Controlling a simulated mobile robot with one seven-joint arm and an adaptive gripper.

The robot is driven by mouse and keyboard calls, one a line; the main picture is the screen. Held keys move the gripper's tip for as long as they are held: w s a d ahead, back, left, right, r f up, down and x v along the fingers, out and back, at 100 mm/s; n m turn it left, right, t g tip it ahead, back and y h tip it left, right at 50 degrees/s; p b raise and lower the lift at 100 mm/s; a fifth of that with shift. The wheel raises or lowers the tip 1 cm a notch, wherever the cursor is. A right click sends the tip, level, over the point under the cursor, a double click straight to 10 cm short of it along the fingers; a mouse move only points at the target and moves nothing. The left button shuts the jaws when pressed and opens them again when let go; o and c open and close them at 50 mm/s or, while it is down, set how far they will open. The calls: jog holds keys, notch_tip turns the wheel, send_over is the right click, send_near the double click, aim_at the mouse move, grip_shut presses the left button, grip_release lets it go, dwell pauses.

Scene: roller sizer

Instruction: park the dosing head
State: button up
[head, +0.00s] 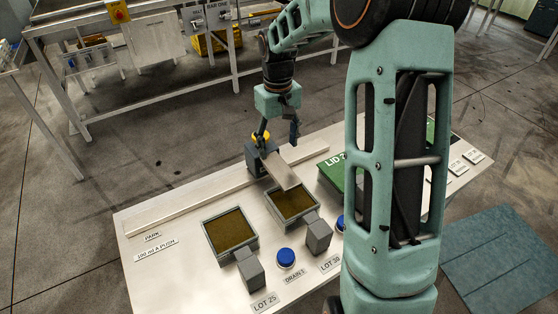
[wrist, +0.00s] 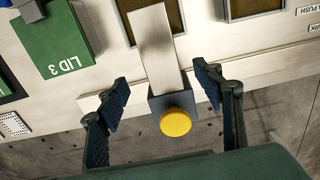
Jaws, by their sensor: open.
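The dosing head (head: 255,160) is a dark grey block with a yellow button on top and a flat metal spout. It sits at the bench's back rail, its spout reaching over the right-hand brown-filled tray (head: 293,203). The dosing head also shows in the wrist view (wrist: 158,104), the yellow button towards the camera. My gripper (head: 278,134) is open at the dosing head. In the wrist view my gripper (wrist: 163,90) has one finger on each side of it, with gaps. The PARK label (head: 153,236) lies at the bench's left end.
The left brown-filled tray (head: 256,242) stands between the dosing head and the PARK label. Grey blocks and blue buttons (head: 286,258) line the front. The back rail (head: 190,200) runs clear to the left. A green lid (wrist: 55,45) lies on the other side.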

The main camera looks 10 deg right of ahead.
aim_at(278, 167)
notch_tip(278, 167, down, 8)
jog(key=shift+r+p, duration=0.1)
jog(key=shift+p, duration=0.2)
jog(key=shift+c, duration=0.3)
grip_shut()
jog(key=s+a+b, duration=0.2)
jog(key=s+a, duration=0.2)
jog(key=a, duration=0.8)
jog(key=s+a+b, duration=0.2)
jog(key=s+a, duration=0.2)
jog(key=a, duration=0.9)
jog(key=s+a+b, duration=0.2)
jog(key=s+a, duration=0.2)
jog(key=a, duration=0.9)
jog(key=shift+s+a, duration=0.25)
jog(key=shift+r, duration=0.1)
jog(key=shift+o, duration=0.3)
grip_release()
jog(key=shift+a, duration=0.15)
